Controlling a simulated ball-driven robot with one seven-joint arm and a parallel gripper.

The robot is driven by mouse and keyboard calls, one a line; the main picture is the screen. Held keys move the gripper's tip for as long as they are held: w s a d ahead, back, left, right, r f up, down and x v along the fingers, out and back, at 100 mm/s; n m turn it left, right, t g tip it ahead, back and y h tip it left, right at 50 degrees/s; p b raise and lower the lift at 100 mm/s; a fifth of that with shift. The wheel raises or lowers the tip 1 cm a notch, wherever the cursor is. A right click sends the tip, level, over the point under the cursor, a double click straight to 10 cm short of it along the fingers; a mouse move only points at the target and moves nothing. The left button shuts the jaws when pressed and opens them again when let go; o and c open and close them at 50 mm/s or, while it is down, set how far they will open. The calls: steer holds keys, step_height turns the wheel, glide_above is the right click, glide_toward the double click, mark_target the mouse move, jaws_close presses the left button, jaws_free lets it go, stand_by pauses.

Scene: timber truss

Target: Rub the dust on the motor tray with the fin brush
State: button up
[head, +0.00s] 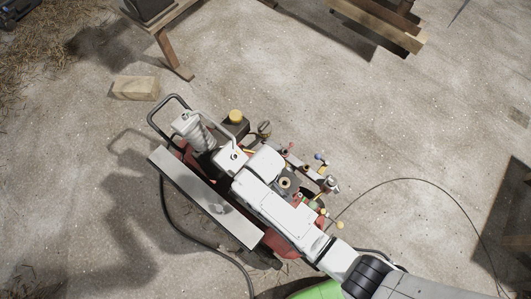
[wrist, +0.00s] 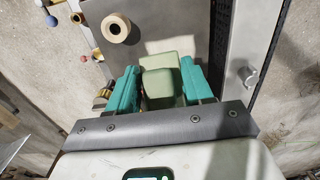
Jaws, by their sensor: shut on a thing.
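My gripper (wrist: 160,88) has two teal fingers shut on a pale green block (wrist: 158,75), taken as the fin brush. Its bristles are hidden, so I cannot tell whether it touches the surface below. A grey metal surface (wrist: 180,22), seemingly the motor tray, lies beyond and under the brush. A beige round knob (wrist: 117,28) stands on it, ahead and left of the brush. No dust is clearly visible. In the head view my white arm reaches over the red machine (head: 312,240) and hides the fingers and brush.
A long pale plate (head: 205,197) with a small knob runs along the machine's left side; it also shows in the wrist view (wrist: 245,40). Small coloured balls (head: 318,156) stick up on the right. A timber block (head: 135,88) lies on open concrete. A black hose (head: 205,240) trails below.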

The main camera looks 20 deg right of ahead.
steer(key=shift+r, duration=1.55)
steer(key=w+d+r+m+b, duration=0.2)
steer(key=w+d+r+m, duration=0.1)
steer(key=d, duration=0.3)
steer(key=w+d+r+m+b, duration=0.3)
steer(key=w+d, duration=0.2)
steer(key=d, duration=0.1)
steer(key=shift+d+r+m, duration=0.3)
steer(key=shift+r+m, duration=0.1)
